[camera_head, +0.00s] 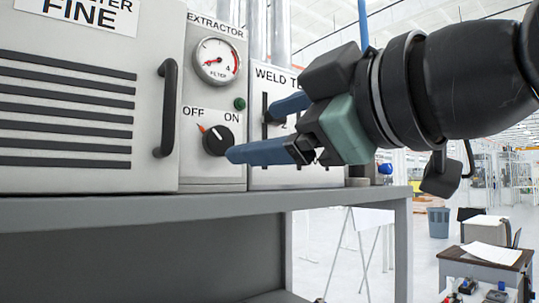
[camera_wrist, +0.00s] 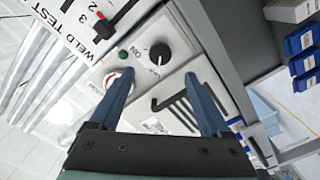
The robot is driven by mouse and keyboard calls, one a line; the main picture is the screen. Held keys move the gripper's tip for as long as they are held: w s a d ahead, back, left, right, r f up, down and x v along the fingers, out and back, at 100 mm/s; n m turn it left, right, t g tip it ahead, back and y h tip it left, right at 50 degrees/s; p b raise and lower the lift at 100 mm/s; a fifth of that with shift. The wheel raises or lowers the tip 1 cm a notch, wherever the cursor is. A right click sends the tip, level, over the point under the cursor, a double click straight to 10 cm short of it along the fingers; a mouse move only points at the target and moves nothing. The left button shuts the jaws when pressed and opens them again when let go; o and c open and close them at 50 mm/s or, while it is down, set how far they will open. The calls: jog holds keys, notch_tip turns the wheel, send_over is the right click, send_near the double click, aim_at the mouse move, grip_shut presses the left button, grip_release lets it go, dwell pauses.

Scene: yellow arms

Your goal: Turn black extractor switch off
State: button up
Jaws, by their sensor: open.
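The black extractor switch (camera_head: 217,140) is a round knob on the light grey extractor panel, below the words OFF and ON. A small orange pointer shows at its upper left, on the OFF side, and a pale line is on its face. It also shows in the wrist view (camera_wrist: 152,52), beyond the gap between the fingertips. My gripper (camera_head: 250,132) is open and empty, with blue fingers, to the right of the switch. The lower fingertip overlaps the knob's lower right edge in the head view; I cannot tell whether they touch. Both fingers show in the wrist view (camera_wrist: 159,75).
A round filter gauge (camera_head: 217,60) and a green button (camera_head: 240,104) sit above the switch. A black bar handle (camera_head: 166,108) stands out to its left. The weld test panel (camera_head: 285,85) is behind my gripper. A grey shelf (camera_head: 200,210) runs below.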

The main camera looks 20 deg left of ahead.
jog(key=shift+b+v, duration=0.45)
jog(key=shift+v, duration=1.5)
